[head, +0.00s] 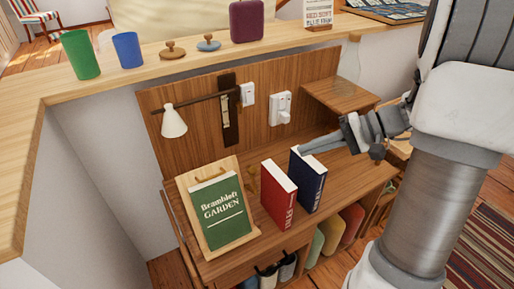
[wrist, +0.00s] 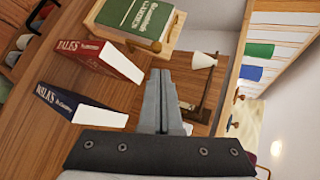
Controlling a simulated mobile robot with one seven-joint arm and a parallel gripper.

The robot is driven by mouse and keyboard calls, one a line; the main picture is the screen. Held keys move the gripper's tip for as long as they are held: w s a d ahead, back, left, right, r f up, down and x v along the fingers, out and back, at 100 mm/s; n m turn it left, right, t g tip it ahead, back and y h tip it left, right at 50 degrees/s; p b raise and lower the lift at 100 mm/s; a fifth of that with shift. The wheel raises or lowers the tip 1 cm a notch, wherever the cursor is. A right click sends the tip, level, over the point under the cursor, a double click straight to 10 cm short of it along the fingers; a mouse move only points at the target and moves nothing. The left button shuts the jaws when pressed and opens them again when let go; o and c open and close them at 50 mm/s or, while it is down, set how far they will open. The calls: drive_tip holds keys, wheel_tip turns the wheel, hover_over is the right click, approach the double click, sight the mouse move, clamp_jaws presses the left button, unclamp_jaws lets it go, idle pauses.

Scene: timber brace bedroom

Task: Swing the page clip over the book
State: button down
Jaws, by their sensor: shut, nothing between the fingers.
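A green book with "Garden" on its cover (head: 222,212) leans on a wooden book stand (head: 189,192). In the wrist view the green book (wrist: 135,14) and stand (wrist: 170,32) are at the top. My gripper (head: 304,151) is shut and empty, near the top of the blue book in the head view. In the wrist view its fingertips (wrist: 160,72) point towards the stand, apart from it.
A red book (head: 278,195) and a blue book (head: 308,182) stand upright right of the stand. A wall lamp with white shade (head: 173,122) hangs behind. A small raised shelf (head: 340,96) is at right.

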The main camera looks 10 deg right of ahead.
drive_tip(key=shift+m+t+y, duration=0.4)
drive_tip(key=shift+m+t, duration=0.2)
drive_tip(key=shift+t, duration=0.3)
drive_tip(key=d+f, duration=0.1)
drive_tip(key=w+d+f, duration=0.1)
drive_tip(key=d, duration=0.1)
drive_tip(key=shift+w+d+f+b, duration=0.25)
drive_tip(key=shift+d+f+b, duration=0.1)
drive_tip(key=shift+f, duration=0.05)
drive_tip(key=b+x, duration=0.2)
drive_tip(key=x, duration=0.8)
drive_tip(key=shift+a+f, duration=0.15)
drive_tip(key=shift+a, duration=0.2)
drive_tip(key=a, duration=0.1)
drive_tip(key=s+a, duration=0.1)
drive_tip(key=a, duration=0.1)
drive_tip(key=shift+s+a+f+b, duration=0.1)
drive_tip(key=shift+s+f+b, duration=0.05)
drive_tip(key=shift+b, duration=0.25)
